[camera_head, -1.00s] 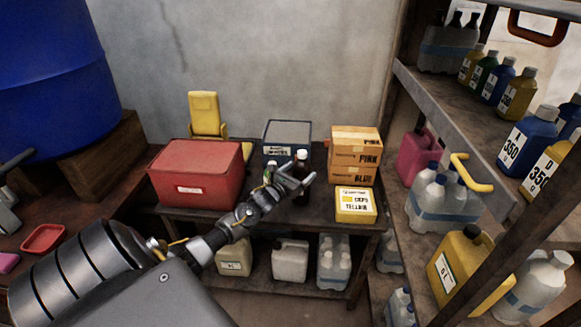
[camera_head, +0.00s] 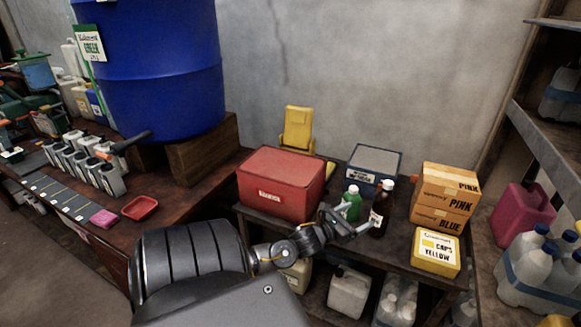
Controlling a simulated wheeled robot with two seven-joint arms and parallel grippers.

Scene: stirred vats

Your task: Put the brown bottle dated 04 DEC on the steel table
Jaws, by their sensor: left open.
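A dark brown bottle (camera_head: 385,202) with a white cap and pale label stands upright on the dark low table between boxes; its date is too small to read. A green bottle (camera_head: 352,202) with a white cap stands just left of it. My left gripper (camera_head: 361,223) is open and empty, in front of and between the two bottles, its fingers pointing toward the brown one and partly covering it. I cannot tell whether they touch. No surface is clearly recognisable as the steel table. My right gripper is out of view.
A red box (camera_head: 280,183), a blue-grey box (camera_head: 374,166), orange boxes (camera_head: 446,197) and a yellow box (camera_head: 436,252) crowd around the bottles. A brown bench (camera_head: 172,218) at left holds a red tray (camera_head: 140,208), a pink sponge (camera_head: 103,218) and a blue drum (camera_head: 150,70).

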